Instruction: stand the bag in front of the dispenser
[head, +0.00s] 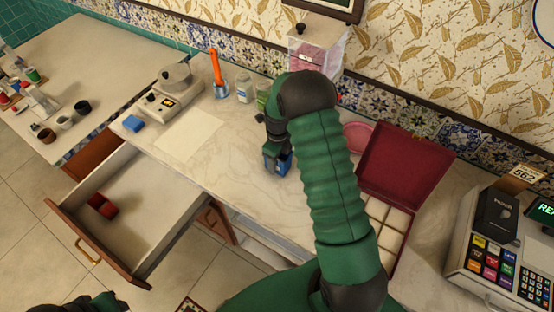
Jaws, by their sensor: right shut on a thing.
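My right gripper (277,148) is shut on a small blue thing (284,165), which looks like the bag, at the counter's middle. The fingers hide its upper part, and I cannot tell whether its base touches the counter. The dispenser (328,50), a clear box with pink contents, stands at the back against the wall. My right forearm hides its lower front. The gripper is in front of it, to the left. Part of my left arm (93,304) shows at the bottom left edge; its jaws cannot be made out.
An open red box (408,172) with pale compartments lies right of my arm, near a cash register (503,248). A scale (175,95), jars (243,87), a paper sheet (190,134) and a blue block (133,123) lie left. An open drawer (140,215) juts out front left.

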